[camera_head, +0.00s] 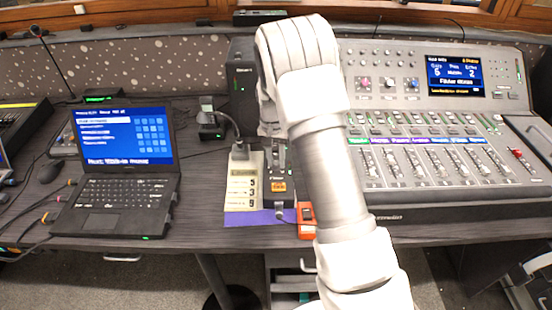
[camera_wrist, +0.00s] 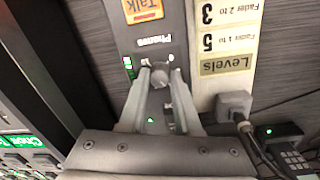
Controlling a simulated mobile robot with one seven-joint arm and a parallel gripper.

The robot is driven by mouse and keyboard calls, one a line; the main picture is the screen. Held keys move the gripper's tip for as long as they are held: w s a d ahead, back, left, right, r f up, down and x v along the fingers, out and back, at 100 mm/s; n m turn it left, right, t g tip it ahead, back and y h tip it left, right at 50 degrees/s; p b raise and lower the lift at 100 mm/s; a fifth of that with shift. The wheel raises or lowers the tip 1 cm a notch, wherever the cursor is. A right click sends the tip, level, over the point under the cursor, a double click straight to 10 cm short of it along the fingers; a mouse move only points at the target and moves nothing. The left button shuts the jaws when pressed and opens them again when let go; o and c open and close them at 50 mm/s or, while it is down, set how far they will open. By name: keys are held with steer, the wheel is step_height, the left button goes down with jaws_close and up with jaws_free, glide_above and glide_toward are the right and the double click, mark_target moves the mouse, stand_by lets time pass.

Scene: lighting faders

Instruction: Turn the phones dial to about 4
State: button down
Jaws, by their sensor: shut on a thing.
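The phones dial (camera_wrist: 160,76) is a small grey knob on a dark intercom box (camera_wrist: 118,18), just by the upside-down "Phones" label in the wrist view. My gripper (camera_wrist: 161,82) has its two fingers closed on the knob, one on each side. The dial's pointer and setting cannot be read. Small green lights show beside the knob. In the head view the intercom box (camera_head: 279,200) shows its orange Talk button, and my arm and hand cover the area around the dial.
A laptop (camera_head: 120,180) is at left, a fader console (camera_head: 430,140) at right, and an orange box (camera_head: 306,222) in front.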

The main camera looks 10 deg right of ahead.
stand_by(0.3)
steer(key=c, duration=0.6)
jaws_free()
steer(key=shift+r, duration=0.15)
step_height(320, 180, up, 17)
steer(key=p, duration=0.2)
steer(key=shift+w+a, duration=0.25)
steer(key=shift+a, duration=0.2)
steer(key=shift+r, duration=0.1)
